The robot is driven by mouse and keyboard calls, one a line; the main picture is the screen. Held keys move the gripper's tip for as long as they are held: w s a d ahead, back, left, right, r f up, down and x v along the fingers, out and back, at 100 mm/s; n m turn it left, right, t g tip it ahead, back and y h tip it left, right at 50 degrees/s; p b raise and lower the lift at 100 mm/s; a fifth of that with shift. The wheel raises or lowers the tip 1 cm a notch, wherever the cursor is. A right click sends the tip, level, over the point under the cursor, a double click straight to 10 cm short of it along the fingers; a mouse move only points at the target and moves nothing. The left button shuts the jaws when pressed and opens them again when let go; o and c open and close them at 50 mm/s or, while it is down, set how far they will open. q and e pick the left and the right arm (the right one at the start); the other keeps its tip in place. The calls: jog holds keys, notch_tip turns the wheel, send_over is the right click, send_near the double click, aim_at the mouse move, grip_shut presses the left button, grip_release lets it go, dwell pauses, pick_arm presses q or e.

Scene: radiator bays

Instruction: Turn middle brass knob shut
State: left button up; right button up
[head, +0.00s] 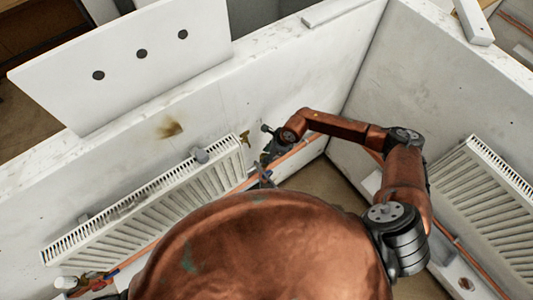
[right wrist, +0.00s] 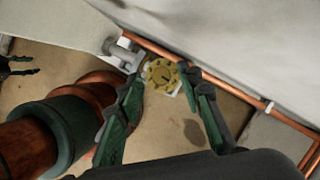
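A brass knob (right wrist: 163,75) with a scalloped rim shows in the right wrist view, near the copper pipe by the wall. My right gripper (right wrist: 164,68) has its two green-padded fingers apart, with the knob between the tips. I cannot tell whether either finger touches it. In the head view my right gripper (head: 266,143) is by the wall, past the right end of the left radiator. A small brass piece (head: 245,137) shows on the wall beside it. Dark fingers at the left edge of the right wrist view look like my left gripper (right wrist: 18,68); their opening is unclear.
The left radiator (head: 150,215) hangs along the left wall and another radiator (head: 490,205) on the right wall. A copper pipe (right wrist: 215,75) runs low along the wall. A white panel with three dark holes (head: 120,62) stands at upper left. A valve (head: 85,283) shows at lower left.

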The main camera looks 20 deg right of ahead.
jog(key=shift+w+f, duration=0.1)
jog(key=shift+w, duration=0.05)
jog(key=shift+c, duration=0.3)
grip_shut()
pick_arm(q)
jog(key=shift+s, duration=0.6)
jog(key=shift+w, duration=0.1)
